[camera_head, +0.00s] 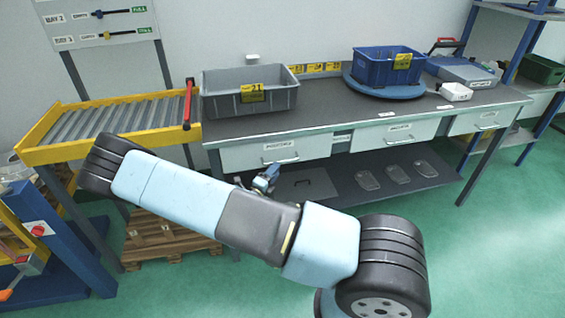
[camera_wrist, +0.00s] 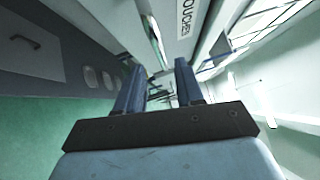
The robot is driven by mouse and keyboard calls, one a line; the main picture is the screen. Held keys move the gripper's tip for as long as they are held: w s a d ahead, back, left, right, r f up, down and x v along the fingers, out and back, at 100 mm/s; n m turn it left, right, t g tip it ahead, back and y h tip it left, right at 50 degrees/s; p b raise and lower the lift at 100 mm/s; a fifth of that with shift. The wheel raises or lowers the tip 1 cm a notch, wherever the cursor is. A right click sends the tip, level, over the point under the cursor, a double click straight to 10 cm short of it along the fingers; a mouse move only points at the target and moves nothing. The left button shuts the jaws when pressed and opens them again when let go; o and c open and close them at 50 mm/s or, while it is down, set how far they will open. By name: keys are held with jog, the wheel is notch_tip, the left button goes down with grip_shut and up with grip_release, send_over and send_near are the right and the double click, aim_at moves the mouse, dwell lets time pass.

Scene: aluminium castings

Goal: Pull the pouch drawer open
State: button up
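The pouch drawer (camera_head: 245,156) is the left drawer under the bench top and looks shut. In the wrist view its label (camera_wrist: 188,18) reads "POUCHES", partly cut off. Its bar handle (camera_head: 281,160) runs along the front; in the wrist view a pale bar that looks like this handle (camera_wrist: 152,35) lies ahead of the fingertips. My gripper (camera_head: 266,179) is just below the drawer front, small and partly hidden by my arm. In the wrist view my gripper (camera_wrist: 158,65) has two blue fingers standing apart, with nothing clearly held. Whether a finger touches the handle, I cannot tell.
Two more drawers (camera_head: 397,134) (camera_head: 482,121) sit to the right. A grey bin (camera_head: 222,103) and a blue crate (camera_head: 378,72) stand on the bench (camera_head: 330,113). A lower shelf (camera_head: 345,192) holds clear trays. A yellow roller conveyor (camera_head: 75,149) adjoins the left end.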

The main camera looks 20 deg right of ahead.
aim_at(282, 161)
jog(key=shift+x, duration=3.1)
jog(key=shift+c, duration=0.2)
jog(key=shift+s, duration=0.1)
grip_shut()
